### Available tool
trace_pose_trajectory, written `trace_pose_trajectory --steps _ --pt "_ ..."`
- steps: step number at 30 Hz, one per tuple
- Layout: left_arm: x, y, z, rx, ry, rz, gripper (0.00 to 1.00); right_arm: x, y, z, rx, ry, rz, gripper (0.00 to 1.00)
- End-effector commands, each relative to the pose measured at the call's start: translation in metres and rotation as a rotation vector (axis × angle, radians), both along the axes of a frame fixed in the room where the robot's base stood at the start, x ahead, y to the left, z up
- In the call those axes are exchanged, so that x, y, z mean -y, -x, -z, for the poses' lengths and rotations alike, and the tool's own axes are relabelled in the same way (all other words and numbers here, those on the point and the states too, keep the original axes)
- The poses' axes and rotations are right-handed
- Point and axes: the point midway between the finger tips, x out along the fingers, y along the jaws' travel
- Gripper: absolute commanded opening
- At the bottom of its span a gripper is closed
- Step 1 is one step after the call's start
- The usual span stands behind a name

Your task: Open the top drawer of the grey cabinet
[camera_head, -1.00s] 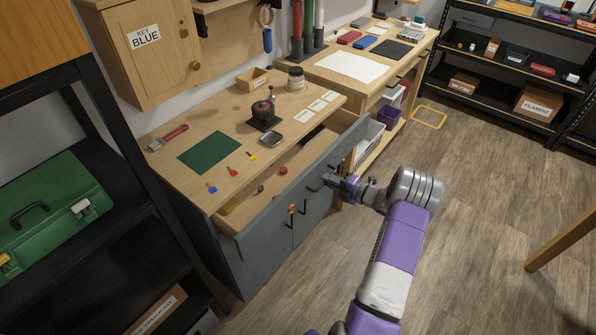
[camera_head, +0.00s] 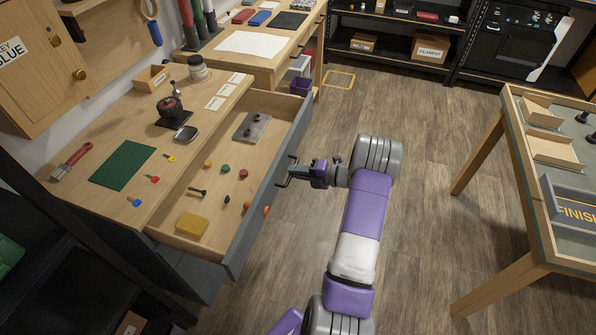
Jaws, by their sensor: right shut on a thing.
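The grey cabinet (camera_head: 170,262) stands at the left under a wooden top. Its top drawer (camera_head: 268,180) is pulled well out, and its wooden inside shows. My right gripper (camera_head: 297,173) is at the front of the drawer, shut on the dark drawer handle (camera_head: 284,181). Inside the drawer lie a yellow block (camera_head: 192,225), a grey metal plate (camera_head: 252,127) and several small coloured knobs. My left gripper is not in view.
A wooden table (camera_head: 515,120) stands at the right. Floor (camera_head: 430,160) between is clear.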

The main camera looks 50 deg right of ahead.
Motion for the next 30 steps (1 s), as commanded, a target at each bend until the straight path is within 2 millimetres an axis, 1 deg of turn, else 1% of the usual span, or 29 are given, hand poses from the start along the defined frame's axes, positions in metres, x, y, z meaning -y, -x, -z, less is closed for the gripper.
trace_pose_trajectory --steps 6,7,11,18,21,23,30 --pt "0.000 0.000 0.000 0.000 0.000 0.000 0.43 0.000 0.001 0.000 0.001 0.000 -0.002 0.00" --pt "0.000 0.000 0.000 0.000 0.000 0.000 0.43 0.000 0.001 0.000 0.001 0.000 -0.002 0.17" --pt "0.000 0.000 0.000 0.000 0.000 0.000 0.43 0.000 0.001 0.000 0.001 0.000 -0.001 0.37" --pt "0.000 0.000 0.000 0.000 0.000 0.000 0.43 0.000 0.001 0.000 0.000 0.001 0.000 0.37" --pt "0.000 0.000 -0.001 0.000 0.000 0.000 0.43 0.002 0.004 -0.001 0.000 0.000 0.001 0.37" --pt "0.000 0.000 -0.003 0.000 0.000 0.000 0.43 0.004 0.009 -0.003 0.000 0.000 0.002 0.37" --pt "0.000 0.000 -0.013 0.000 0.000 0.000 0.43 0.019 0.046 -0.012 0.000 0.002 0.002 0.37"
